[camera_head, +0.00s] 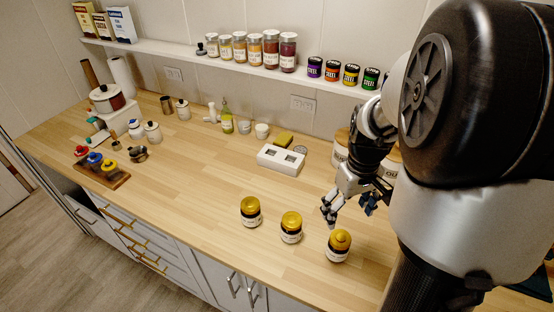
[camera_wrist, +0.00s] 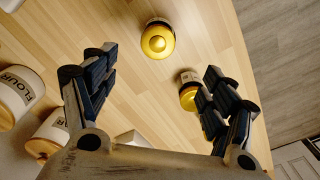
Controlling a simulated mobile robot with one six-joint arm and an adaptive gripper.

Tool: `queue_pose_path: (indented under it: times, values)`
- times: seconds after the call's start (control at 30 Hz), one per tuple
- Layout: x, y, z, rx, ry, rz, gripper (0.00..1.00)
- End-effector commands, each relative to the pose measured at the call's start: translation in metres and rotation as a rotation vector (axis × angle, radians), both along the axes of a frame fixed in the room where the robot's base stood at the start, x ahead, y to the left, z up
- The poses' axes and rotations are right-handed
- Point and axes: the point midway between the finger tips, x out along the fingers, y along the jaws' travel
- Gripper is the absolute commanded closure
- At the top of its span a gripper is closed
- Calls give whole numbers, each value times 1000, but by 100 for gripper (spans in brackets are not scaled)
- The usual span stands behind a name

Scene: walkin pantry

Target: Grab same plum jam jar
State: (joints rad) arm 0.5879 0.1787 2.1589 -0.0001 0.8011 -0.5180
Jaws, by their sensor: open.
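Three dark jars with yellow lids stand upright near the front of the wooden counter: a left jar (camera_head: 250,211), a middle jar (camera_head: 291,227) and a right jar (camera_head: 339,245). Their labels are too small to read, so I cannot tell which is plum jam. My gripper (camera_head: 348,208) is open and empty above the counter, behind the right jar in the picture. In the wrist view, one yellow-lidded jar (camera_wrist: 158,40) shows beyond the open fingertips (camera_wrist: 158,68). Another (camera_wrist: 188,92) is partly hidden by the right finger.
A flour canister (camera_wrist: 18,90) and another canister (camera_wrist: 48,135) stand close to my gripper. A white block (camera_head: 281,160) with dark openings sits mid-counter. The wall shelf (camera_head: 150,46) holds several jars.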

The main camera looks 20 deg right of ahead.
Motion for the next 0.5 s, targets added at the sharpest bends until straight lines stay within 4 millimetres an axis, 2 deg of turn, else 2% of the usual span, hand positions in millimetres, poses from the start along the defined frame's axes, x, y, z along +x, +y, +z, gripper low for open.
queue_pose_path:
  times: [0.13, 0.23, 0.5]
  values:
    - [-1, -3, -5, 3, 5, -1, 22]
    - [-1, -2, -16, 3, 5, -1, 22]
    - [-1, -2, -76, 4, 7, -1, 22]
